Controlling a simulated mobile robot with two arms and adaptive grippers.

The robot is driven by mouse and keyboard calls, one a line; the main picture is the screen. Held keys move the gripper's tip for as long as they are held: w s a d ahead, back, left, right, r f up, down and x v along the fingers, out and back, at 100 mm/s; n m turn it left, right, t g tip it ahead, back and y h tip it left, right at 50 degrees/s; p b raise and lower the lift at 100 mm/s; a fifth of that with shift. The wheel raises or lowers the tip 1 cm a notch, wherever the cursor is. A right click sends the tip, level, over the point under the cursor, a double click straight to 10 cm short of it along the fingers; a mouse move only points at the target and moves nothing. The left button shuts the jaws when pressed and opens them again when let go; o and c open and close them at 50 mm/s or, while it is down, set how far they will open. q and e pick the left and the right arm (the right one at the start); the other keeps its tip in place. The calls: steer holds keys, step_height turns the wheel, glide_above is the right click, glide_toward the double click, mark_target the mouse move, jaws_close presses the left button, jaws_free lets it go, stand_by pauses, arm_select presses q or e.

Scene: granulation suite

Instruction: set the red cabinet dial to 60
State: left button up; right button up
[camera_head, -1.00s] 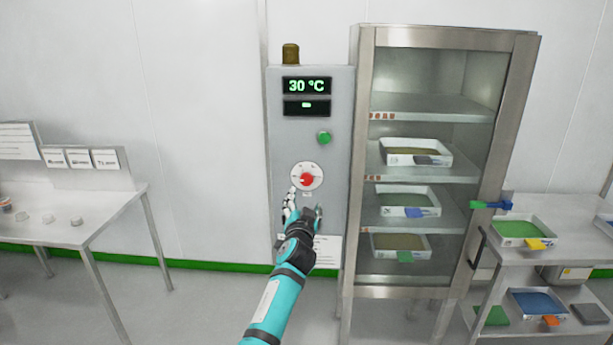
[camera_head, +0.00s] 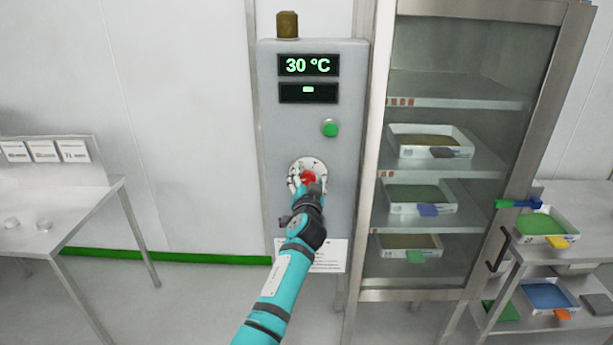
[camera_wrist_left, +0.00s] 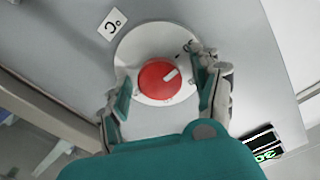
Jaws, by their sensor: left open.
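The red dial (camera_head: 308,177) sits on a round white plate on the grey cabinet panel (camera_head: 270,130). In the left wrist view the red dial (camera_wrist_left: 158,82) has a white pointer mark toward its upper right. My left gripper (camera_head: 307,184) is open in front of the dial, and in the wrist view its fingers (camera_wrist_left: 163,92) stand on either side of the knob, with gaps visible. The upper display (camera_head: 308,65) reads 30 °C. The scale marks are partly hidden by the fingers. My right gripper is not in view.
A green button (camera_head: 330,129) is above the dial. A glass-fronted cabinet (camera_head: 375,150) with several trays stands to the right, beside a steel cart (camera_head: 510,272). A steel table (camera_head: 75,215) is at the left.

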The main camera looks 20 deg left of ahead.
arm_select(q)
steer(key=shift+s+d+r, duration=0.15)
steer(key=shift+s, duration=0.05)
steer(key=shift+c, duration=0.9)
steer(key=c, duration=1)
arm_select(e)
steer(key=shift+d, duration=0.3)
